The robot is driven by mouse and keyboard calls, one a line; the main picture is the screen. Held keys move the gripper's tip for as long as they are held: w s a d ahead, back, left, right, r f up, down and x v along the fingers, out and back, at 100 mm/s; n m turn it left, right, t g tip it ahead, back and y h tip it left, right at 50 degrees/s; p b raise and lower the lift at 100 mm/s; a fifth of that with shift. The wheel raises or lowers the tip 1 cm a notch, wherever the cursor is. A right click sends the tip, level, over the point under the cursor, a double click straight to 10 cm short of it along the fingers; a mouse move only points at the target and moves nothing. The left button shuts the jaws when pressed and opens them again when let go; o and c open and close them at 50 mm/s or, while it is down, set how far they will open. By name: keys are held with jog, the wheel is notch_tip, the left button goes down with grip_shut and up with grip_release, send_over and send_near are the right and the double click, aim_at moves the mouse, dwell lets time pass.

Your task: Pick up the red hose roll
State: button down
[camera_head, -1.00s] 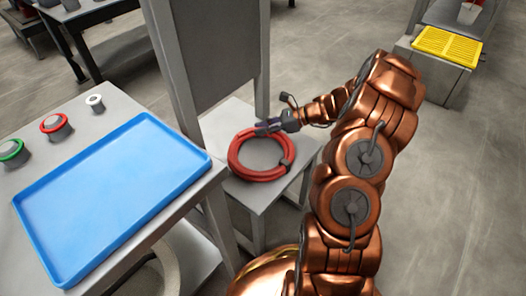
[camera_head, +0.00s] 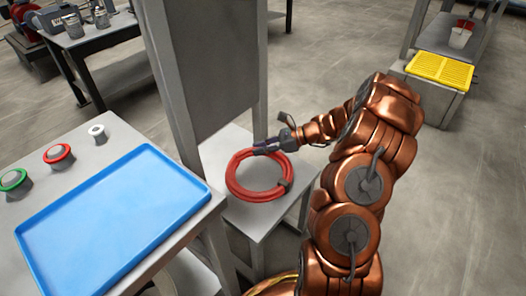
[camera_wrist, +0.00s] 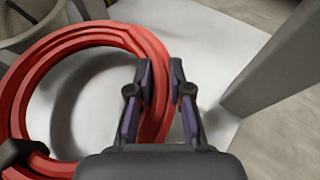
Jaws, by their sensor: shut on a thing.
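The red hose roll (camera_head: 236,187) is a flat-lying ring with a dark band at its right side, over the grey seat-like stand in the head view. It also shows in the wrist view (camera_wrist: 60,45), left of and between the fingers. My gripper (camera_head: 262,148) is at its far edge, and the wrist view shows the fingers (camera_wrist: 160,98) on either side of the hose, shut on it. Shadow shows on the pale surface inside and beside the ring. I cannot tell surely whether the roll touches the stand.
The grey stand (camera_head: 250,218) has a tall back panel (camera_head: 215,70) close left of my gripper. A table with a blue tray (camera_head: 110,220) and red, green and white ring-topped pieces is at left. A yellow tray (camera_head: 440,70) sits at the upper right. Open floor lies right of my arm.

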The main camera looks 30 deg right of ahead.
aim_at(282, 187)
jog(key=s+d+p, duration=0.1)
jog(key=s, duration=0.3)
jog(key=s+d+r+p, duration=0.1)
jog(key=s, duration=0.4)
jog(key=s+d+r+p, duration=0.1)
jog(key=s, duration=0.4)
jog(key=shift+p, duration=0.3)
jog(key=shift+s+d, duration=0.2)
jog(key=shift+s, duration=0.6)
